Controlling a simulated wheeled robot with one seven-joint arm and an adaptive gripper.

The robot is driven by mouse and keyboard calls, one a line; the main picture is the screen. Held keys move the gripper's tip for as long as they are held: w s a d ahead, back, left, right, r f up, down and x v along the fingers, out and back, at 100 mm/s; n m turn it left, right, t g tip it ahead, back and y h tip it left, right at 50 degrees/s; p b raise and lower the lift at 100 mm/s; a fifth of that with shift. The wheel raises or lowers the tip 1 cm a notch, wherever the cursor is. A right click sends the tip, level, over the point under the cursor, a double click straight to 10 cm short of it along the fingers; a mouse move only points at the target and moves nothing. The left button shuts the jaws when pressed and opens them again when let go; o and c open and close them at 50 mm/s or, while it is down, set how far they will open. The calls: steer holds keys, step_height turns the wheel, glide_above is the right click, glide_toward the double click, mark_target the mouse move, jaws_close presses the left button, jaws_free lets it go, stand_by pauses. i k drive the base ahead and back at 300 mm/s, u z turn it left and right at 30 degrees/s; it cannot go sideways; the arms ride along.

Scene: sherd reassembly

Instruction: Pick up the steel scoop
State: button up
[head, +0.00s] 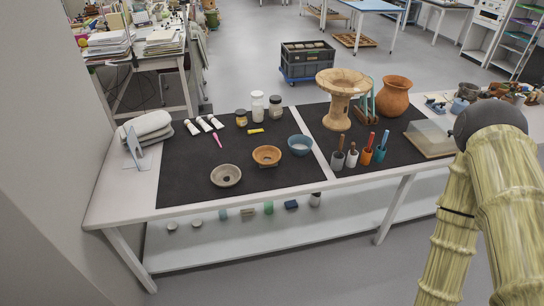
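I cannot make out a steel scoop for certain in the head view. My arm rises at the right edge, but my gripper is out of view.
On the table (115,205) are a grey bowl (226,175), an orange-brown bowl (266,155), a blue bowl (299,145), a tall clay stand (338,113), a round clay pot (394,97) and a clear-topped box (431,137).

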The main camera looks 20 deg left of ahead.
mark_target(342, 136)
steer(key=u, duration=1.95)
steer(key=i, duration=0.4)
steer(key=z, duration=1.65)
